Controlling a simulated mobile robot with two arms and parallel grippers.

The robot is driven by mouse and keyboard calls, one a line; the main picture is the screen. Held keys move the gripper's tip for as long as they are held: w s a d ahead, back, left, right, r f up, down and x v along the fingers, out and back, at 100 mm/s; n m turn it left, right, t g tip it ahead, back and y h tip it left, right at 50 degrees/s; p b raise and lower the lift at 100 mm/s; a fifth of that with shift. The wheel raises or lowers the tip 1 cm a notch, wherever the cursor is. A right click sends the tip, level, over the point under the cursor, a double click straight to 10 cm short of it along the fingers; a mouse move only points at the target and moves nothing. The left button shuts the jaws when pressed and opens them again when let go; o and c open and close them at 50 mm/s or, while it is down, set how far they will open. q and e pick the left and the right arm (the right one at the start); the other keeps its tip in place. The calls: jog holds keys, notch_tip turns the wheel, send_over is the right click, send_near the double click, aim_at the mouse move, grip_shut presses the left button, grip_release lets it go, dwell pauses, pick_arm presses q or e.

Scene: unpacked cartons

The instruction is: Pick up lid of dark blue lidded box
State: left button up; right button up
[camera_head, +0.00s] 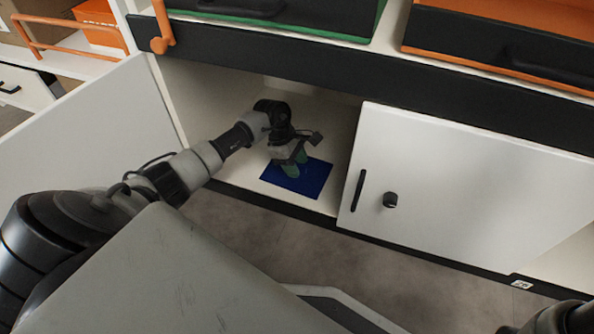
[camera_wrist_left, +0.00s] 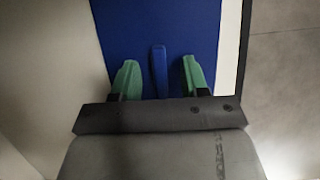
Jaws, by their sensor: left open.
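The dark blue lidded box (camera_head: 310,180) stands inside the open cabinet, and its flat blue top shows in the head view. In the left wrist view its lid (camera_wrist_left: 155,25) fills the upper middle, with a raised blue handle bar (camera_wrist_left: 159,70) on it. My left gripper (camera_head: 296,168) is over the lid. Its green fingertips (camera_wrist_left: 158,80) are apart, one on each side of the handle, with a gap on both sides. How far the fingertips are above the lid I cannot tell. My right gripper is not in view.
The cabinet's left door (camera_head: 85,125) stands open, and the right door (camera_head: 460,190) is closed beside the opening. A black ledge (camera_head: 300,68) runs above the opening, with drawers over it. The white shelf floor (camera_head: 235,172) left of the box is clear.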

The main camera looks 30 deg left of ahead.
pick_arm(q)
jog(key=shift+r, duration=0.1)
grip_shut()
jog(key=shift+r, duration=0.1)
notch_tip(320, 180, up, 10)
jog(key=p, duration=0.7)
jog(key=shift+d+p, duration=0.1)
jog(key=shift+p, duration=0.25)
